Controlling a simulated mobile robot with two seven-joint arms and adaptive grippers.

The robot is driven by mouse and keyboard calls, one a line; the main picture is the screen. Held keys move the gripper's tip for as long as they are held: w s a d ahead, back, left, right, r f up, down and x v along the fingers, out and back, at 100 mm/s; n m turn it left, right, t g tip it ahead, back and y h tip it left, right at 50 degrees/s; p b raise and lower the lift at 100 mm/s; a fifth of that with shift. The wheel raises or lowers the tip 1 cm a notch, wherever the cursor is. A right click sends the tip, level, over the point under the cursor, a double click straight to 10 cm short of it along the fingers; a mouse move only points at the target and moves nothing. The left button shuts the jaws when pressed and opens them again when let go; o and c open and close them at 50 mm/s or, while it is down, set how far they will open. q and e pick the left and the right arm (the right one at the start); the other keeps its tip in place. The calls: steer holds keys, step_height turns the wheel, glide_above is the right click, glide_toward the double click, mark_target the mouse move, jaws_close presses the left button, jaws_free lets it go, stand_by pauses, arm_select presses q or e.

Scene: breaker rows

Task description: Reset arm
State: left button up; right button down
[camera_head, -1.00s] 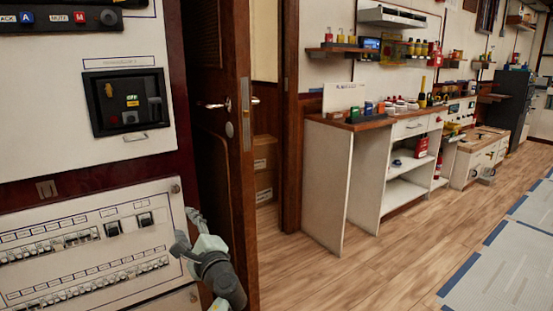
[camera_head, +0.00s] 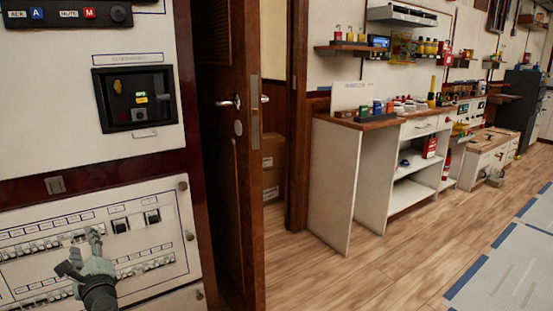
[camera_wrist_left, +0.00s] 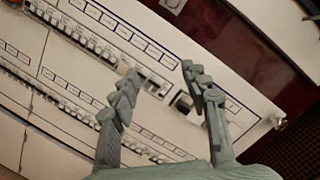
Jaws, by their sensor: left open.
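My left gripper (camera_head: 82,256) is in front of the white breaker panel (camera_head: 180,262) at the lower left of the head view. In the left wrist view the two fingers of my left gripper (camera_wrist_left: 160,88) are spread apart with nothing between them but the panel behind. The upper breaker row (camera_wrist_left: 85,40) runs toward the gap between the fingers; the lower breaker row (camera_wrist_left: 60,100) passes behind the left finger. Two black switches (camera_head: 136,220) sit at the right end of the upper row. Whether the fingertips touch the panel cannot be told. My right gripper is not in view.
A black recessed control box (camera_head: 135,98) is on the wall above the panel. An open brown door (camera_head: 222,140) stands just right of the panel. A white workbench (camera_head: 335,180) with small items is farther right.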

arm_select(q)
steer(key=s+a+f+n+g+h, duration=0.1)
steer(key=s+f+n+g, duration=0.1)
steer(key=s+f, duration=0.45)
steer(key=s+a+f+n+g+h, duration=0.15)
steer(key=s+f, duration=0.25)
steer(key=f, duration=0.6)
steer(key=s+a+f+n+g+h, duration=0.1)
steer(key=s+f+n+g+h, duration=0.15)
steer(key=s+f, duration=0.4)
steer(key=s+d+f+n+g+h, duration=0.25)
steer(key=s+f+n+g, duration=0.35)
steer(key=s+f, duration=0.95)
steer(key=s+d+f+n+h, duration=0.2)
steer(key=d, duration=0.9)
steer(key=s+d+f+n+h, duration=0.2)
steer(key=d+f, duration=0.1)
steer(key=d, duration=0.8)
steer(key=shift+s+d+f, duration=0.2)
steer(key=shift+s+f, duration=0.1)
steer(key=shift+s, duration=0.05)
